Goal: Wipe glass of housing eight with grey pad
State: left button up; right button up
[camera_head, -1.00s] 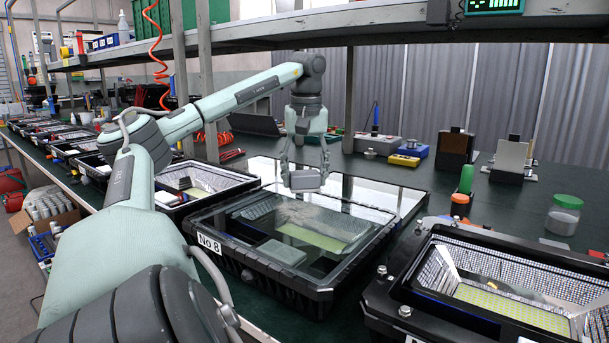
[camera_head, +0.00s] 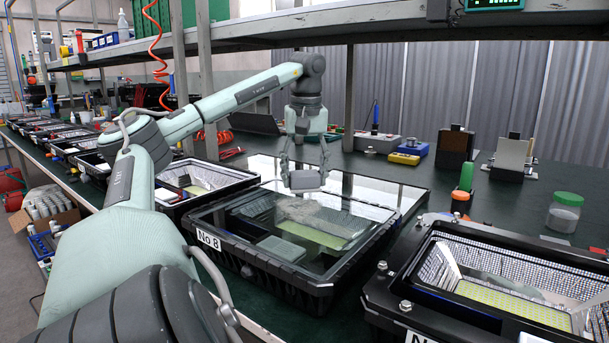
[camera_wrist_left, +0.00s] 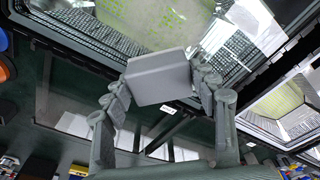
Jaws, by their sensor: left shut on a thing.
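Housing eight (camera_head: 325,290) is a black frame with a white "No 8" label (camera_head: 208,239) at its front left corner. Its glass (camera_head: 352,238) reflects light, and a pale hazy patch shows on it in the left wrist view (camera_wrist_left: 185,28). My left gripper (camera_head: 304,170) is shut on the grey pad (camera_head: 305,182), over the far part of the housing. The pad also shows between the fingers in the left wrist view (camera_wrist_left: 158,76). I cannot tell whether it touches the glass. My right gripper is not in view.
An open housing (camera_head: 395,318) with a lit-looking yellow panel stands at right. Another housing (camera_head: 205,180) is close on the left. A jar with a green lid (camera_head: 565,213), an orange-based green bottle (camera_head: 463,190) and a blue-and-yellow box (camera_head: 408,155) stand behind. A shelf edge crosses above.

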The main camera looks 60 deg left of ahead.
aim_at(299, 176)
pick_arm(q)
jog(key=shift+f+b, duration=0.85)
jog(key=shift+f, duration=0.1)
jog(key=shift+c, duration=0.2)
jog(key=shift+s+d+f+b, duration=0.2)
jog(key=shift+s+b, duration=0.2)
jog(key=shift+b, duration=0.75)
jog(key=shift+s+d+b, duration=0.3)
jog(key=shift+s+b, duration=0.3)
jog(key=shift+b, duration=0.55)
jog(key=shift+s+d+r+b, duration=0.2)
jog(key=shift+s+d+b, duration=0.15)
jog(key=shift+s+b, duration=0.55)
